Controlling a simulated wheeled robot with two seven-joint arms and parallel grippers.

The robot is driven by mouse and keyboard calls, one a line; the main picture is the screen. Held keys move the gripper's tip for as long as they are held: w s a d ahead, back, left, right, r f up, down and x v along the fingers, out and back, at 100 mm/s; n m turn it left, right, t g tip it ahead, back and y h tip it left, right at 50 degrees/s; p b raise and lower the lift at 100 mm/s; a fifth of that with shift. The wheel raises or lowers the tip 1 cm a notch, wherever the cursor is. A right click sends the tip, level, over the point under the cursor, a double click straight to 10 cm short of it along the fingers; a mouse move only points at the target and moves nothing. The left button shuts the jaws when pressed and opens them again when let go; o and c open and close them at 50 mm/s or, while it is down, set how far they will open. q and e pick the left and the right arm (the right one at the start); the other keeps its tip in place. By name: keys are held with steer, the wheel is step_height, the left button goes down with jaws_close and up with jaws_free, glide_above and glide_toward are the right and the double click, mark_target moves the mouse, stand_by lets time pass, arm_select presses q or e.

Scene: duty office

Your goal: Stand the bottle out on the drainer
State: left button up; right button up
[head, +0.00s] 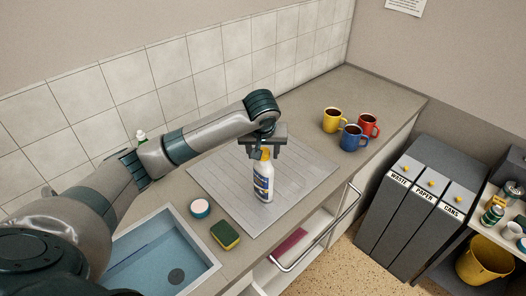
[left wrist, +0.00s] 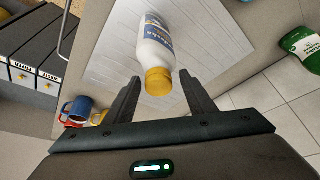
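The white bottle (head: 263,182) has a yellow cap and a blue label. It appears upright on the grooved metal drainer (head: 220,172), near its front edge. My left gripper (head: 265,153) is directly above the bottle, with its fingers down around the cap. In the left wrist view the bottle (left wrist: 155,48) lies between the two fingers (left wrist: 160,85). The fingers look apart, with small gaps on both sides of the cap. My right gripper is in neither view.
The sink (head: 150,262) is at front left, with a sponge (head: 225,234) and a round white-and-red tub (head: 200,208) beside it. Blue (head: 352,138), red (head: 369,125) and yellow (head: 332,120) mugs stand behind right. A green bottle (head: 141,137) is partly hidden behind my arm.

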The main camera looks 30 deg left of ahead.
arm_select(q)
steer(key=shift+r, duration=0.1)
stand_by(0.3)
steer(key=shift+s+d+r+b, duration=0.15)
steer(key=shift+s+r+b, duration=0.1)
steer(key=shift+r+b, duration=0.25)
steer(key=b+v, duration=0.1)
steer(key=v, duration=0.9)
steer(key=shift+r, duration=0.4)
steer(key=shift+s+f, duration=0.1)
